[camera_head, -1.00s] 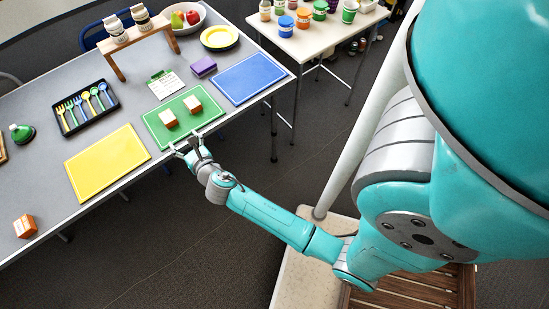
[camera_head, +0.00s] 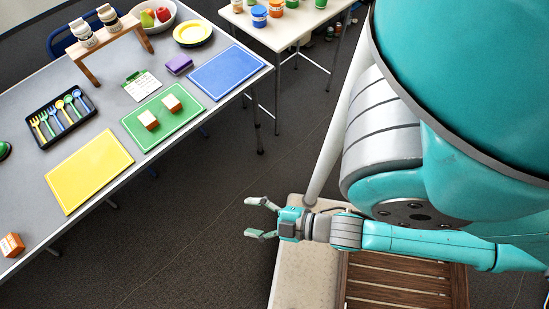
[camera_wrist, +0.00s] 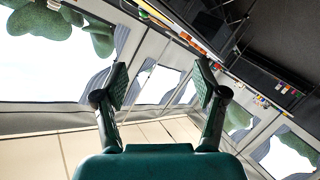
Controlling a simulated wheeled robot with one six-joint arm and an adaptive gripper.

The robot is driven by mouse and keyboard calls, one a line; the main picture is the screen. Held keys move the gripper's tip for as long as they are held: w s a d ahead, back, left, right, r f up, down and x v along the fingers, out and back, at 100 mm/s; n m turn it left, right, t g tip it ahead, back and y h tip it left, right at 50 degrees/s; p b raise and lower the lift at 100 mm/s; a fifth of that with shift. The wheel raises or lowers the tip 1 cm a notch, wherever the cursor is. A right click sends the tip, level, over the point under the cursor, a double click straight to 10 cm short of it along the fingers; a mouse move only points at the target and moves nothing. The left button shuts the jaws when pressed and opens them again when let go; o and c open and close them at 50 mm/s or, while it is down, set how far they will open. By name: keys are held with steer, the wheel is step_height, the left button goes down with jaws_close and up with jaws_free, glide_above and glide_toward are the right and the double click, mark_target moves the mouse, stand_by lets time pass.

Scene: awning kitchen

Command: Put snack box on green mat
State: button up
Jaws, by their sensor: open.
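The green mat (camera_head: 182,130) lies near the table's front edge, between a yellow mat and a blue mat. Two small boxes with pale tops and brown-orange sides stand on it, a left box (camera_head: 148,119) and a right box (camera_head: 172,103), apart from each other. An orange box (camera_head: 12,245) stands at the table's lower left edge. Labels are too small to read. My gripper (camera_head: 262,219) is open and empty, off the table above the floor, well away from the mat. Its open fingers also show in the wrist view (camera_wrist: 162,82), with nothing between them.
The yellow mat (camera_head: 90,170) and blue mat (camera_head: 228,72) are bare. A black cutlery tray (camera_head: 44,136), purple block (camera_head: 179,64), yellow plate (camera_head: 193,31), fruit bowl (camera_head: 173,19) and wooden stand (camera_head: 85,70) are also on the table. A side table (camera_head: 295,50) holds several jars.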

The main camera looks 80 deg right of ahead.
steer(key=s+r+m, duration=0.5)
steer(key=r+m, duration=0.1)
steer(key=shift+s+a+y, duration=0.15)
steer(key=shift+a+y, duration=0.15)
